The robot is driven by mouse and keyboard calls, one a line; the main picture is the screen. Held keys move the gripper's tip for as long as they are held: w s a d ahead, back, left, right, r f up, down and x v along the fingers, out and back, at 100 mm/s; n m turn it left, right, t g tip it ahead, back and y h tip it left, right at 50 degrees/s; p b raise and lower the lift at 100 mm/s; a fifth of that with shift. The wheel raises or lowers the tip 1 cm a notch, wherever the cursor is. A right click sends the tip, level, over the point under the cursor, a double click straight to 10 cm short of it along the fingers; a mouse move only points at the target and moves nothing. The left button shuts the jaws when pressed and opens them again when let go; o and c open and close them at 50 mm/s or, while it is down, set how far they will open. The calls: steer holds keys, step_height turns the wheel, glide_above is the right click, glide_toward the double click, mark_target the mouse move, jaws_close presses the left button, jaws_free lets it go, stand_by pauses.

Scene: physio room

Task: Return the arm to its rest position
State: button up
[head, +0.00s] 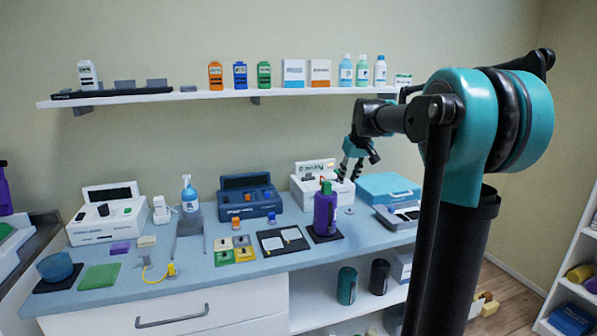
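My arm rises at the right in the head view and reaches left over the worktop. My gripper (350,176) hangs at its end, fingers pointing down, above and slightly to the right of a purple bottle (325,214). A gap shows between the two dark fingertips, and nothing is seen between them. The purple bottle has a green top and stands upright on a dark square mat (337,237). The gripper looks clear of the bottle, though the exact distance is hard to tell.
The blue worktop (210,262) holds a white device (290,187), a dark blue device (250,205), a light blue case (388,187), a spray bottle (190,196) and several small blocks. A wall shelf (205,95) with bottles and boxes runs behind the gripper. A white rack (575,275) stands far right.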

steer(key=s+d+f+m, duration=0.1)
steer(key=s+f, duration=1.2)
steer(key=s, duration=0.4)
steer(key=s+d+f+m+h, duration=0.1)
steer(key=s+f+m, duration=0.1)
steer(key=s+f, duration=1.1)
steer(key=s, duration=0.4)
steer(key=shift+f, duration=0.15)
